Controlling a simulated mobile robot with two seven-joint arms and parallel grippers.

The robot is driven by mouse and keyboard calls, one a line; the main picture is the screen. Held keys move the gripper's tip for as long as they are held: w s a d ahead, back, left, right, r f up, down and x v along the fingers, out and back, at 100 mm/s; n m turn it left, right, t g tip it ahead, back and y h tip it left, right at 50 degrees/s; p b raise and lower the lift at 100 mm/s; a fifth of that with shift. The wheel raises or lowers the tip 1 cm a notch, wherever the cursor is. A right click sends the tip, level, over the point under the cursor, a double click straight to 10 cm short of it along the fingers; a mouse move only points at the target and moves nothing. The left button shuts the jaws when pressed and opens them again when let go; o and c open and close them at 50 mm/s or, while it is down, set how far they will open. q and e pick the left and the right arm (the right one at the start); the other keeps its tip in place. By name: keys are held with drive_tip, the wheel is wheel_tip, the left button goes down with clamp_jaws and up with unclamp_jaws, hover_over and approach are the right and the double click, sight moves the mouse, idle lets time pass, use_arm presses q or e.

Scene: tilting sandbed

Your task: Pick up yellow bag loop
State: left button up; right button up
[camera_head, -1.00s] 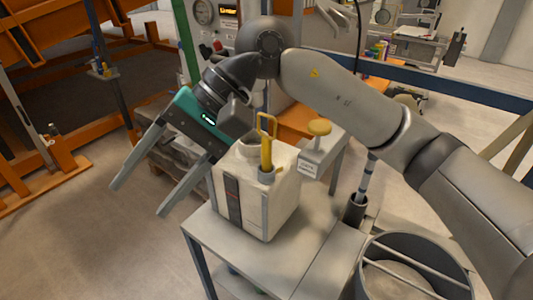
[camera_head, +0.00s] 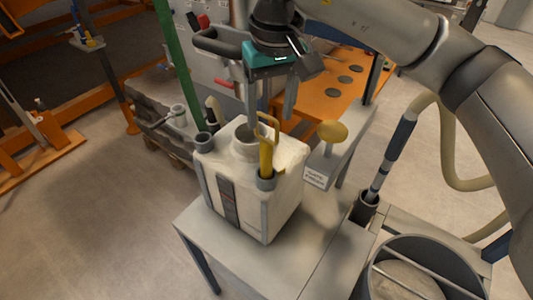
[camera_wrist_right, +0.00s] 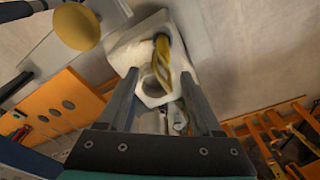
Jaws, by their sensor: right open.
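The yellow bag loop (camera_head: 266,152) stands upright in a grey round holder at the front of a white box-shaped container (camera_head: 285,200). My right gripper (camera_head: 271,112) points down over the container, open and empty. In the head view its fingertips are level with the loop's top, one to each side. In the right wrist view the loop (camera_wrist_right: 163,62) shows between and beyond the fingertips (camera_wrist_right: 158,74). I cannot tell whether the loop is within the fingers' reach in depth. My left gripper is not in view.
The container stands on a grey table (camera_head: 255,262). A yellow knob (camera_head: 332,132) on a labelled post stands to its right. A round drum (camera_head: 420,270) is at the front right. An orange panel with holes (camera_head: 340,75) lies behind. Open floor lies to the left.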

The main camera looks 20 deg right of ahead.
sight(267, 140)
wheel_tip(267, 140, down, 3)
drive_tip(key=shift+w+f, duration=0.1)
drive_tip(key=shift+w, duration=0.05)
drive_tip(key=shift+w+f, duration=0.1)
drive_tip(key=shift+f, duration=0.4)
drive_tip(key=shift+f+p, duration=0.25)
drive_tip(key=shift+p, duration=0.05)
drive_tip(key=f, duration=0.2)
drive_tip(key=f+p, duration=0.1)
drive_tip(key=f, duration=0.1)
drive_tip(key=shift+w+a+f, duration=0.1)
drive_tip(key=shift+w+a, duration=0.05)
drive_tip(key=shift+a, duration=0.05)
drive_tip(key=shift+f, duration=0.2)
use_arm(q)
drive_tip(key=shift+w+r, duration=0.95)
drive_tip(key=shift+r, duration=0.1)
use_arm(e)
clamp_jaws()
